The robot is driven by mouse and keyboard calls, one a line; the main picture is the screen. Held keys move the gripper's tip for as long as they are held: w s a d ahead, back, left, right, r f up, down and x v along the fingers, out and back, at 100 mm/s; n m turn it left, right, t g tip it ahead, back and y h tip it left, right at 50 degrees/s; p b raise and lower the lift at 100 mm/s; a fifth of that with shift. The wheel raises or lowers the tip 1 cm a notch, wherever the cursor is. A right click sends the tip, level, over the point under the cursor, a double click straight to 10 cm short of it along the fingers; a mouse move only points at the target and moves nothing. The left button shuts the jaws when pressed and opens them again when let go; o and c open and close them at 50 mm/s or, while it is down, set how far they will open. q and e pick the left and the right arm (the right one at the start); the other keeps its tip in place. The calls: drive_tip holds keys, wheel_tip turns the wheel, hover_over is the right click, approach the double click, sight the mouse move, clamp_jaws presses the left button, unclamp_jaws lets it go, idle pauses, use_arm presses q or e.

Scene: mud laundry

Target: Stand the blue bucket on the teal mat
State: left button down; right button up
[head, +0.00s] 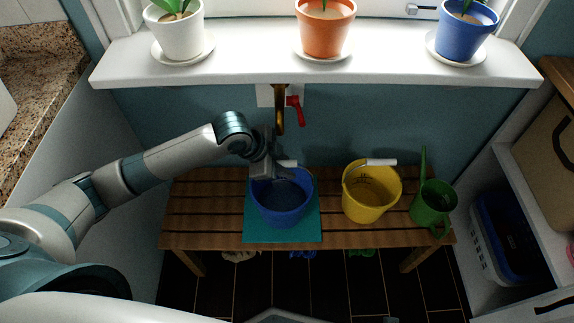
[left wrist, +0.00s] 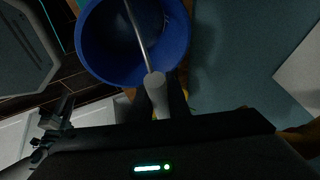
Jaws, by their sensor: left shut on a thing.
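The blue bucket (head: 282,208) appears upright over the teal mat (head: 311,233) on the wooden bench. The mat shows around its sides and front; I cannot tell whether its base touches the mat. My left gripper (head: 275,168) is at the back of the bucket's rim, shut on its handle by the pale grip. In the left wrist view the bucket (left wrist: 92,62) hangs ahead of the fingers, and the handle's pale grip (left wrist: 156,92) sits between the fingertips (left wrist: 152,104).
A yellow bucket (head: 366,200) and a green watering can (head: 433,205) stand right of the mat on the slatted bench (head: 200,210). A tap with a red lever (head: 295,108) is on the wall above. Several potted plants line the windowsill (head: 250,66).

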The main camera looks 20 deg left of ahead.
use_arm(q)
wheel_tip(320, 180, down, 3)
drive_tip(key=shift+r, duration=0.1)
idle(0.4)
drive_tip(key=c, duration=1.7)
unclamp_jaws()
drive_tip(key=shift+f, duration=0.2)
drive_tip(key=shift+r, duration=0.2)
